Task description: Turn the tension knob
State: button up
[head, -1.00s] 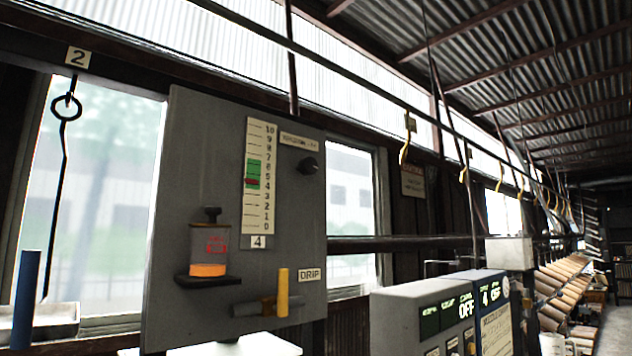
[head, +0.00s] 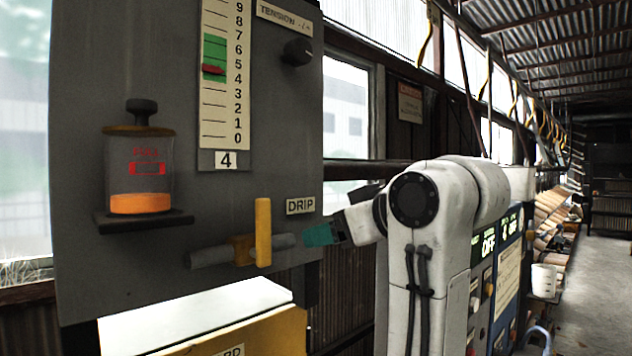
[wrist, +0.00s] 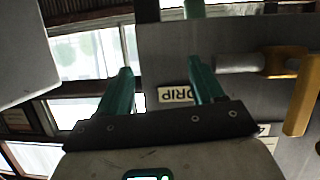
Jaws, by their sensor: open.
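The tension knob (head: 297,52) is a small black knob on the grey panel (head: 80,200), below the TENSION label (head: 284,16). A scale (head: 222,80) to its left carries numbers, a green band and a red pointer near 5. My gripper (head: 322,234) shows at the panel's right edge in the head view, below and to the right of the knob, apart from it. In the wrist view its two teal fingers (wrist: 164,85) are spread with nothing between them. I cannot make out the knob in the wrist view.
A yellow-handled drip valve (head: 263,230) on a pipe sits left of my gripper, under the DRIP label (head: 300,205). An oil cup (head: 139,175) stands on a ledge at left. A control box (head: 495,270) stands at right. Open floor (head: 590,300) lies far right.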

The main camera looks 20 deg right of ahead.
jog(key=s+r+n+t+y, duration=0.15)
jog(key=s+r, duration=0.25)
jog(key=r, duration=1.2)
jog(key=n+t, duration=0.2)
send_near(304, 51)
jog(key=shift+y, duration=0.25)
jog(key=p+x, duration=0.4)
jog(key=x, duration=0.5)
jog(key=shift+w+d, duration=0.1)
jog(key=shift+x, duration=0.85)
jog(key=c, duration=1)
